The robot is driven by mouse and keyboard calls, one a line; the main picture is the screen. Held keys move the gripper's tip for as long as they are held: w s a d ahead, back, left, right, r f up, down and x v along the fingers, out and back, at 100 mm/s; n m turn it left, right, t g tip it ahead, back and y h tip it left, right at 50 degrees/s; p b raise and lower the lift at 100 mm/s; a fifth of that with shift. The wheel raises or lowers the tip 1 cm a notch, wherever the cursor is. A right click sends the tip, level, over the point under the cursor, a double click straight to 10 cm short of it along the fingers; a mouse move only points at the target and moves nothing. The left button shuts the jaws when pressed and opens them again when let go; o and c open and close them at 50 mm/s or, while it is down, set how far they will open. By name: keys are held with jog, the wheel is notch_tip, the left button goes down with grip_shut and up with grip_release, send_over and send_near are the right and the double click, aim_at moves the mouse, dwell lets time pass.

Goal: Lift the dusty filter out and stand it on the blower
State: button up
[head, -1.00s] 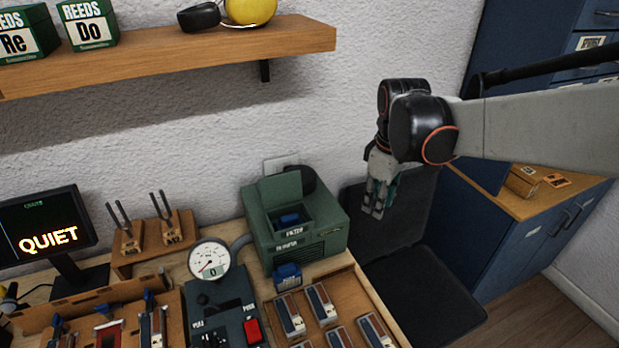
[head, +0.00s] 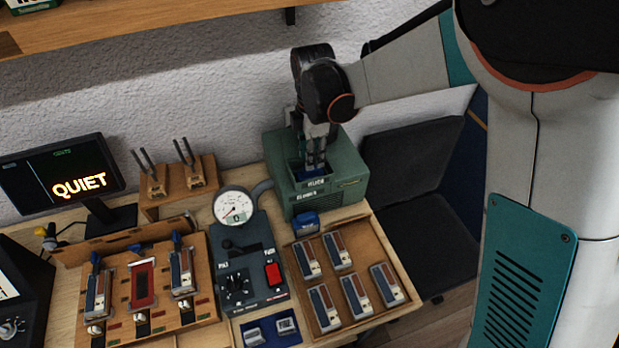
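The green blower (head: 352,172) stands at the back right of the bench, its top opening facing up. My gripper (head: 316,168) points straight down with its fingertips at or in that opening. The filter in the opening is now mostly hidden by my fingers; only a little blue shows around them. I cannot tell whether the fingers touch it or how far they are closed. A second blue block (head: 306,223) sits just in front of the blower, outside it.
A wooden tray (head: 331,247) with several reed blocks lies in front of the blower. A round gauge (head: 233,207) and a control box with a red button (head: 273,273) are to the left. A dark chair (head: 425,235) stands at right. A shelf (head: 150,30) hangs above.

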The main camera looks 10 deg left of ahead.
notch_tip(320, 180, down, 5)
jog(key=shift+s+a+r+b, duration=0.1)
jog(key=shift+a+r+b, duration=0.1)
jog(key=shift+b, duration=0.3)
jog(key=shift+c, duration=0.5)
jog(key=c, duration=0.6)
jog(key=shift+o, duration=0.2)
jog(key=shift+s+r, duration=0.1)
jog(key=shift+r, duration=0.1)
